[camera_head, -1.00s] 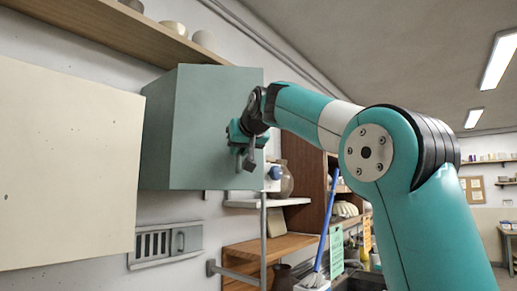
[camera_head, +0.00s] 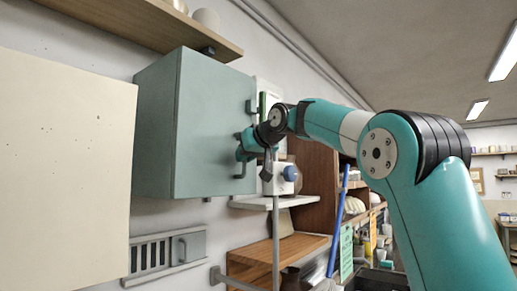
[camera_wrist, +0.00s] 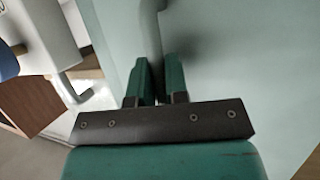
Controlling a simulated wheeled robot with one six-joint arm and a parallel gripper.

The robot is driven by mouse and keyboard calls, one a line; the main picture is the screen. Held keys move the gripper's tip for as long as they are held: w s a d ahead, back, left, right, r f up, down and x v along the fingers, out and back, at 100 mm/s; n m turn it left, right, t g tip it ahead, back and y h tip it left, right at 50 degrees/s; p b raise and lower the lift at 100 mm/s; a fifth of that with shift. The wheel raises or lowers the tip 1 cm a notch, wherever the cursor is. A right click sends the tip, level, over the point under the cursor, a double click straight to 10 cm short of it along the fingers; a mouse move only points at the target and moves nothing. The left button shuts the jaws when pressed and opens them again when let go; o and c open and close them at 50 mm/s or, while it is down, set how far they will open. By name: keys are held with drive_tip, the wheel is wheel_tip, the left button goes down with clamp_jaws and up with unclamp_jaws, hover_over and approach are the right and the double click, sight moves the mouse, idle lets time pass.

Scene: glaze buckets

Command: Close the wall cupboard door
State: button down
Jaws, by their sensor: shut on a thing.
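The wall cupboard (camera_head: 155,125) is a grey-green box on the wall at left of centre in the head view. Its door (camera_head: 205,125) is the broad flat green face towards the room. I cannot tell whether a gap is left at its right edge. My gripper (camera_head: 243,152) is at the lower right of the door. In the wrist view, my gripper (camera_wrist: 158,82) has its two green fingers shut around the grey bar handle (camera_wrist: 150,30). The door face (camera_wrist: 240,60) fills the right of that view. The fingers hide part of the handle.
A cream panel (camera_head: 60,165) stands close at left. A wooden shelf (camera_head: 150,25) runs above the cupboard. Below right are a white shelf (camera_head: 258,202) with a white box and blue knob (camera_head: 290,173), and a wooden shelf (camera_head: 285,248). A grey vent (camera_head: 165,252) is below.

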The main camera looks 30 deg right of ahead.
drive_tip(key=shift+w+a+r+n+y, duration=0.15)
drive_tip(key=shift+w+n+y, duration=0.15)
drive_tip(key=shift+w, duration=0.25)
drive_tip(key=shift+y+p, duration=0.3)
drive_tip(key=shift+p, duration=0.05)
drive_tip(key=c, duration=1.5)
unclamp_jaws()
drive_tip(key=shift+w, duration=0.1)
drive_tip(key=shift+o, duration=0.4)
drive_tip(key=shift+w, duration=0.2)
drive_tip(key=shift+s, duration=0.1)
